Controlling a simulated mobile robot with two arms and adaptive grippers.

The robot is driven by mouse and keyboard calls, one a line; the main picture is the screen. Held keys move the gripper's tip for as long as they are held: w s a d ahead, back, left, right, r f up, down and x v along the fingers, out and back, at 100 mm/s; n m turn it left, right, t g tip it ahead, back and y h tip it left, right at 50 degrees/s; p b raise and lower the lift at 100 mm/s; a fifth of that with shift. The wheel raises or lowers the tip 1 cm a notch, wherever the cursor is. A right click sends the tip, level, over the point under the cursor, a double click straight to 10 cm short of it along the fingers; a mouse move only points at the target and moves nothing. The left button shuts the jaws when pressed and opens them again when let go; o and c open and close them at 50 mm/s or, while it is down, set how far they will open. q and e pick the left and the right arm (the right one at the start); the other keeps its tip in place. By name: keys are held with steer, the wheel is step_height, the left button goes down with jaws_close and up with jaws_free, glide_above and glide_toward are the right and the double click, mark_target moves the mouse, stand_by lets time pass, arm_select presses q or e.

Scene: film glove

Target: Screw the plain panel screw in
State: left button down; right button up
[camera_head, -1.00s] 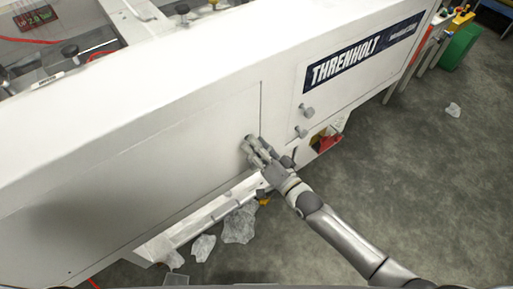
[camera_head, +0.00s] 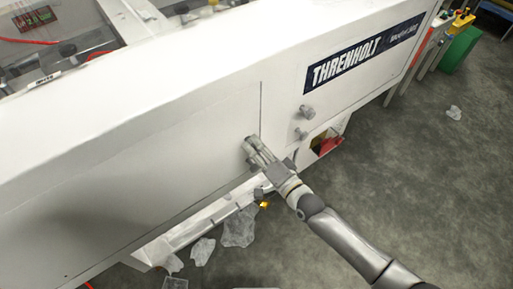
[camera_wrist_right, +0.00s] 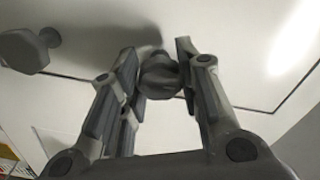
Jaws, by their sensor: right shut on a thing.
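The plain panel screw (camera_wrist_right: 158,76), a grey knob-like head, sits at the white panel between the fingertips of my right gripper (camera_wrist_right: 161,72) in the right wrist view. The fingers are closed on its sides. In the head view my right gripper (camera_head: 253,148) reaches the lower right corner of the large white panel (camera_head: 170,165), and its fingers mostly hide the screw. How deep the screw sits in the panel cannot be told. My left gripper is not in view.
Two more grey screws, an upper (camera_head: 308,112) and a lower (camera_head: 301,134), stick out of the neighbouring panel below the THRENHOLT label (camera_head: 362,55). Crumpled clear film (camera_head: 240,228) lies on the floor (camera_head: 420,170) below. The floor to the right is mostly clear.

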steer(key=shift+s+f, duration=0.1)
steer(key=shift+f, duration=0.1)
steer(key=o, duration=1)
steer(key=shift+r, duration=0.1)
steer(key=shift+o, duration=0.2)
steer(key=v, duration=1.2)
steer(key=s+d+f+n+g+h, duration=0.1)
steer(key=s+d+f+g+h, duration=0.2)
steer(key=f, duration=0.7)
steer(key=s+d+f+n+g+h, duration=0.15)
steer(key=d+f, duration=0.35)
steer(key=f, duration=0.5)
steer(key=s+d+f+n+g+h, duration=0.1)
steer(key=s+d+f+n+h, duration=0.3)
steer(key=f, duration=0.6)
steer(key=s+d+f+g, duration=0.1)
steer(key=s+f+g, duration=0.1)
steer(key=s+f, duration=0.3)
steer(key=s+d+f+n+g+h, duration=0.1)
steer(key=s+f, duration=0.4)
steer(key=s, duration=0.7)
steer(key=s+d+f+g+h, duration=0.1)
steer(key=s+d+f+g, duration=0.1)
steer(key=s+f+g, duration=0.3)
steer(key=s, duration=0.4)
steer(key=shift+s+d+n, duration=0.15)
steer(key=shift+s+n, duration=0.1)
steer(key=shift+n, duration=0.1)
